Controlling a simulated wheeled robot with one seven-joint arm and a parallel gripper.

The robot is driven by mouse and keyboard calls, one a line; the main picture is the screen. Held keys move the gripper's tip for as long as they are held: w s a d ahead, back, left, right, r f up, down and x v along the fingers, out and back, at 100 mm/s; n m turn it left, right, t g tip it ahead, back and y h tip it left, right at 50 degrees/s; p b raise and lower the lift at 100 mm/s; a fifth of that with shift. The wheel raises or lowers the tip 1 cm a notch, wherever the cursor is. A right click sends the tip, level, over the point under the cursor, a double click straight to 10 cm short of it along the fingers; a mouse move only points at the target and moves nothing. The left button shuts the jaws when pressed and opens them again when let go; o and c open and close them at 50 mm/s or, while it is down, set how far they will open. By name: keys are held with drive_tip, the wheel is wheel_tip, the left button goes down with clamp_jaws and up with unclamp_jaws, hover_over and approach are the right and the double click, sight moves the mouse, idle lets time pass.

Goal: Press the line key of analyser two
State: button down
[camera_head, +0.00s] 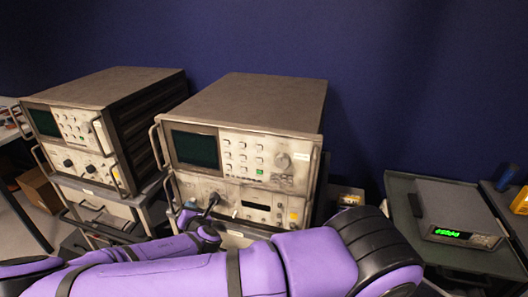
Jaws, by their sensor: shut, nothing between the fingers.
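Two beige analysers stand side by side, one on the left (145,90) and a nearer one in the middle (245,95). I cannot read which is number two. Each has a dark screen above a panel of keys and knobs. I cannot tell which key is the line key. My gripper (211,203) is shut and empty, in front of the lower left panel of the middle analyser. Whether it touches the panel is unclear. My purple arm hides the lower edge of that analyser.
Handles stick out at the front edges of both analysers. A grey instrument with a green display (463,234) sits on a dark trolley (404,190) at the right. Yellow items lie at the far right. A blue wall stands behind.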

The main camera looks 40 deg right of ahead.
drive_tip(key=shift+w+d, duration=0.1)
idle(0.3)
drive_tip(key=shift+s+a, duration=0.35)
drive_tip(key=shift+a, duration=0.15)
drive_tip(key=shift+a, duration=0.1)
drive_tip(key=shift+s+a, duration=0.55)
drive_tip(key=shift+a, duration=0.25)
drive_tip(key=shift+s+a, duration=0.6)
drive_tip(key=shift+a, duration=0.2)
drive_tip(key=shift+s+a, duration=0.55)
drive_tip(key=shift+a, duration=0.25)
